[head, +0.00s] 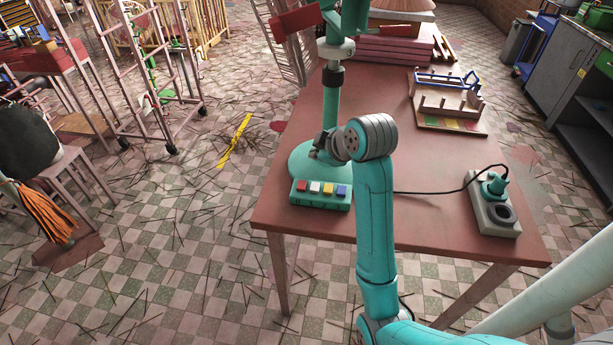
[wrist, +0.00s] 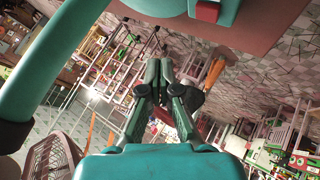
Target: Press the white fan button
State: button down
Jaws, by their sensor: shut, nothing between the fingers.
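The white fan button (head: 315,187) is second from the left in a row on the teal button box (head: 320,203), at the front of the fan's round base (head: 303,160). A red button (head: 301,186) is left of it; yellow (head: 328,189) and blue (head: 341,191) buttons are to its right. My gripper (head: 318,152) is above the base, a little behind the buttons and apart from them. In the wrist view my gripper (wrist: 159,66) is shut and empty. That view shows a red button (wrist: 207,11) at the top edge; the white button is not visible there.
The fan's pole (head: 334,100) rises close behind my gripper. The brown table (head: 430,215) holds a power strip (head: 494,218) with a plug and black cable at right, and a wooden rack (head: 450,124) farther back.

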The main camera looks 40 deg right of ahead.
aim_at(316, 188)
jog(key=shift+w, duration=0.1)
jog(key=shift+d, duration=0.1)
jog(key=shift+f, duration=4.35)
jog(key=shift+f, duration=0.2)
jog(key=shift+f, duration=0.25)
jog(key=shift+f, duration=0.45)
jog(key=shift+r, duration=0.9)
jog(key=shift+r, duration=0.1)
